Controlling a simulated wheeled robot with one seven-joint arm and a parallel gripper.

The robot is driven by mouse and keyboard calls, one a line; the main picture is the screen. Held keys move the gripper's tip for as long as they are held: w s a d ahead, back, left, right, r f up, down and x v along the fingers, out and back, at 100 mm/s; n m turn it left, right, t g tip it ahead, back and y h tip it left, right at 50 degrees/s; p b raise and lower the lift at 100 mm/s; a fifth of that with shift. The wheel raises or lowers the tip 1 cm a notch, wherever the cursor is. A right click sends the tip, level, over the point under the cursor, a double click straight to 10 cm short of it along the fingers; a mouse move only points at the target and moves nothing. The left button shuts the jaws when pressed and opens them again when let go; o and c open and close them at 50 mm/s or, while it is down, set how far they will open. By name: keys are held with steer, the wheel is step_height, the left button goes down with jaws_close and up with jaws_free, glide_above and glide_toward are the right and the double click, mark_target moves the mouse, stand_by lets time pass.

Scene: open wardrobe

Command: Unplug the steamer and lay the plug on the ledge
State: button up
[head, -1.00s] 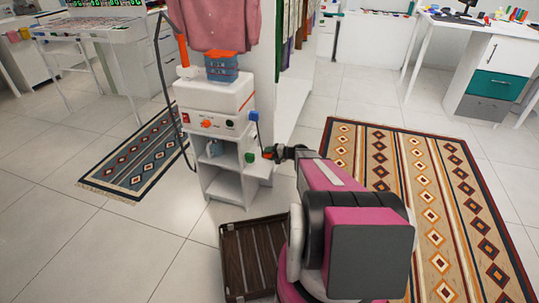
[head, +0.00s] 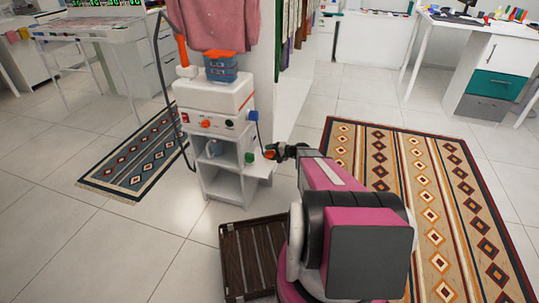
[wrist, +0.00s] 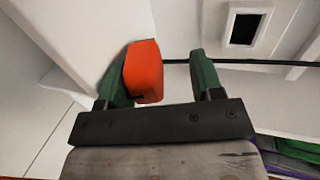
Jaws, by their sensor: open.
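The steamer is a white unit (head: 215,118) with knobs on its front, on top of a small white shelf stand. An orange block, which looks like the plug (head: 269,155), is at the white ledge (head: 262,171) on the stand's right side. My gripper (head: 275,150) is just right of the block. In the wrist view my gripper (wrist: 161,54) has its two green fingers spread, with the orange plug (wrist: 145,72) between them, close to the left finger. Whether it touches that finger or rests on the ledge, I cannot tell.
A dark slatted tray (head: 245,262) lies on the floor in front of the stand. Patterned rugs lie left (head: 137,155) and right (head: 425,200). A dark rectangular opening (wrist: 245,28) shows in the wrist view.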

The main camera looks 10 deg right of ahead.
steer(key=shift+s+d+r, duration=0.25)
steer(key=shift+d+r, duration=0.15)
steer(key=shift+r, duration=0.45)
steer(key=shift+s+d+r, duration=0.2)
steer(key=shift+d+r, duration=0.2)
steer(key=shift+r, duration=0.4)
steer(key=shift+s+d+r, duration=0.25)
steer(key=shift+d+r, duration=0.15)
steer(key=shift+r, duration=0.45)
